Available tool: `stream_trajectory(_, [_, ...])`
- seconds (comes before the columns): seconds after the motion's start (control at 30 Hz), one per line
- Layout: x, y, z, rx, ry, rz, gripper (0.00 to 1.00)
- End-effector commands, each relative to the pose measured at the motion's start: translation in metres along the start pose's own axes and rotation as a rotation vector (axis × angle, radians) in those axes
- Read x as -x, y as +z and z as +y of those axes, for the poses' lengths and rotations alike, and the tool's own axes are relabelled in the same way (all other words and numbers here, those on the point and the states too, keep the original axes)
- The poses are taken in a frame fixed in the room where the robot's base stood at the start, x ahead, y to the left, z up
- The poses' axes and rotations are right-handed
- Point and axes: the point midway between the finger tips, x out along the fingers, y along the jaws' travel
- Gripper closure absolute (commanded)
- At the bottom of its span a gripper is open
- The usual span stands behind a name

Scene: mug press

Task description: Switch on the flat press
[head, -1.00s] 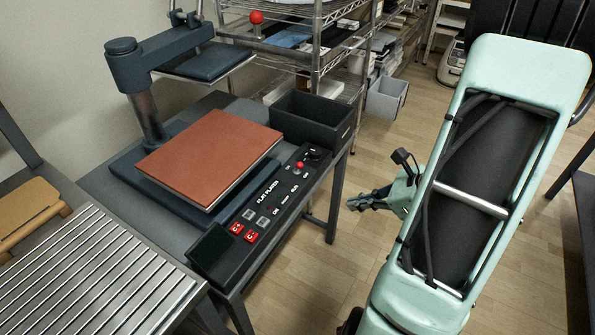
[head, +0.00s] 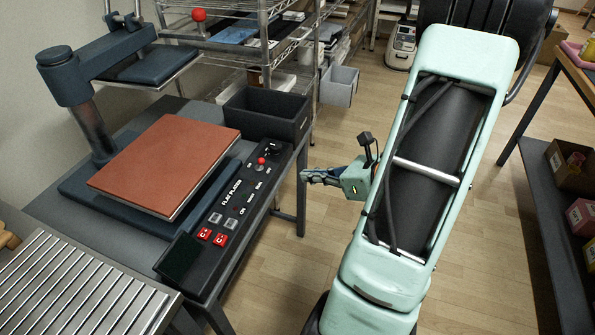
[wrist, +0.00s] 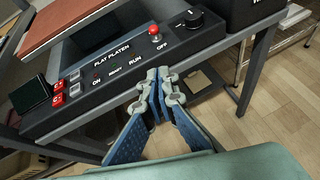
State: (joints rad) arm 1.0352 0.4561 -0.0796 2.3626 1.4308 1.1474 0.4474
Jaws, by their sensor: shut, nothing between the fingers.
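The flat press (head: 165,165) stands on a grey table in the head view, with a reddish-brown platen and its upper arm swung aside at the back. Its black control panel (head: 228,208) runs along the near right edge. The panel has a red ball-topped lever (head: 262,160) near its far end, which also shows in the wrist view (wrist: 155,30), close to the word OFF. My gripper (head: 305,177) is to the right of the panel, clear of the table edge. In the wrist view its fingers (wrist: 158,85) are shut and empty, in front of the panel, apparently not touching it.
A black dial (wrist: 193,18) sits beside the lever, and red buttons (head: 211,236) are at the panel's near end. A black bin (head: 265,115) stands behind the panel. A slatted metal surface (head: 80,290) is at lower left. Open floor lies right of the table.

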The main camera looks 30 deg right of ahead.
Motion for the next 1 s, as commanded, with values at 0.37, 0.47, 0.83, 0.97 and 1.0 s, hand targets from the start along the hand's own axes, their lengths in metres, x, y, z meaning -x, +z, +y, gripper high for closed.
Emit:
stream_trajectory(0.37, [-0.082, -0.003, 0.002, 0.001, 0.006, 0.000, 1.00])
stream_trajectory(0.47, [-0.095, 0.008, 0.001, 0.006, 0.003, -0.001, 1.00])
stream_trajectory(0.83, [-0.114, 0.029, 0.001, 0.001, 0.002, 0.000, 1.00])
stream_trajectory(0.97, [-0.114, 0.029, 0.001, 0.001, 0.002, 0.000, 1.00])
stream_trajectory(1.0, [-0.114, 0.029, 0.001, 0.001, 0.002, 0.000, 1.00])
